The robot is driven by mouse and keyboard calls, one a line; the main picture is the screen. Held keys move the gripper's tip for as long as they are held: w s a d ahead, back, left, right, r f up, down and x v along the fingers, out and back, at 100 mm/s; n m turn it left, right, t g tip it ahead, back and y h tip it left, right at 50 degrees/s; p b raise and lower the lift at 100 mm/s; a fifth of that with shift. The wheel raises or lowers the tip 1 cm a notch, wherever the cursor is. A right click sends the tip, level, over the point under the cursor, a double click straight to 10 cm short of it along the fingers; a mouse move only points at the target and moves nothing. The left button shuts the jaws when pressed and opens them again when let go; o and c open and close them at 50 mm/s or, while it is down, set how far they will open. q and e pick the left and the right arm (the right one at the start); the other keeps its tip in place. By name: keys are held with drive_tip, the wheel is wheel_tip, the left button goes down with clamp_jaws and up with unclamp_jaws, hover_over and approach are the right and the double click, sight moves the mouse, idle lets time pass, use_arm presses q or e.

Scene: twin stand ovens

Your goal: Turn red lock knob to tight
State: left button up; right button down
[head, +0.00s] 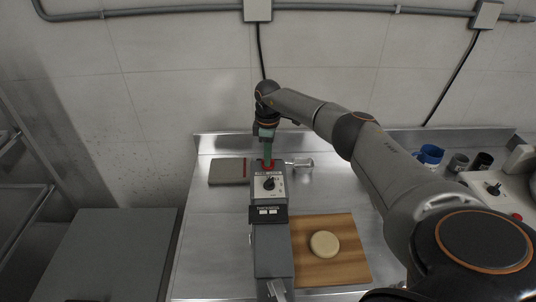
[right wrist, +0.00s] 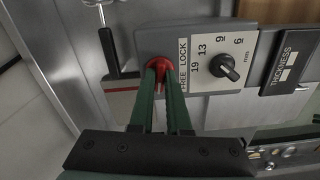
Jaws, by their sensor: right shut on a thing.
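The red lock knob (right wrist: 158,65) sits at the end of a grey machine (right wrist: 150,42), beside a white label reading FREE and LOCK. My right gripper (right wrist: 167,75) has its two green fingers shut on the red knob. In the head view the right gripper (head: 267,158) reaches down onto the far end of the machine (head: 272,250), and only a little of the red knob (head: 277,164) shows there. Which way the knob points is mostly hidden by the fingers. My left gripper is not in view.
A black thickness dial (right wrist: 227,66) with numbers is close to the fingers. A wooden board (head: 345,262) with a round dough piece (head: 324,244) lies right of the machine. A grey-and-red flat box (head: 228,171) lies left. Blue and dark cups stand at right.

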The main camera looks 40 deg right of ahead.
idle(0.4)
drive_tip(key=c, duration=0.9)
unclamp_jaws()
wheel_tip(320, 180, up, 13)
drive_tip(key=shift+f+b, duration=0.2)
drive_tip(key=shift+b, duration=0.5)
